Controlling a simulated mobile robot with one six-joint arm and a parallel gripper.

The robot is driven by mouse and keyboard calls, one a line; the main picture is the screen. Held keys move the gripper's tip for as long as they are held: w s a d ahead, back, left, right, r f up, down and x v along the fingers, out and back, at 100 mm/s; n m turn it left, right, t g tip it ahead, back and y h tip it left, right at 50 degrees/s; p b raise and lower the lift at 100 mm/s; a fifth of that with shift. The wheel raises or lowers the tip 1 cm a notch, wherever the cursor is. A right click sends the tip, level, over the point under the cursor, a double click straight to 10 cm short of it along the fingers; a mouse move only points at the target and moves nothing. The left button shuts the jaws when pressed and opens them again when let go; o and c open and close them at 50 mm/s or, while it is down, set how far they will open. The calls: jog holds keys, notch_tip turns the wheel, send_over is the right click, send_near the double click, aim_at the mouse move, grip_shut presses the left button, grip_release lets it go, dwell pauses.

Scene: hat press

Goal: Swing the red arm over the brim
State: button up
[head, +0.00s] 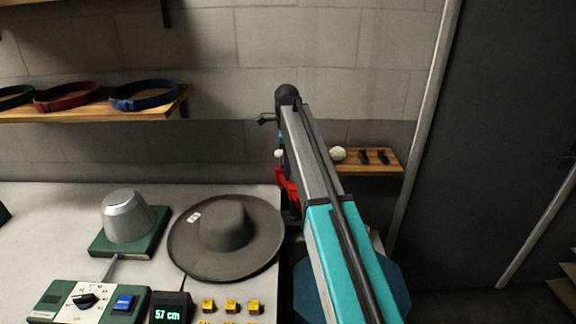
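A grey wide-brimmed hat (226,228) lies flat on the light table, with a small white tag on its brim (190,245). A red part (286,187), which looks like the red arm, shows just beyond the brim's right edge, beside a dark upright. Most of it is hidden behind my own arm, so its full shape and direction cannot be told. A small white knob-like thing (278,154) shows above it. My arm reaches up from the lower right across the view. My gripper cannot be made out; my arm links hide that area.
A silver dome on a green base (158,228) stands left of the hat. In front are a control panel (92,302), a display reading 57 cm (170,307) and several yellow blocks (231,307). Shelves hold belts (143,95) and small items (375,157).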

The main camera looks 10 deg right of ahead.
jog(key=shift+f, duration=0.45)
grip_shut()
jog(key=shift+a, duration=0.15)
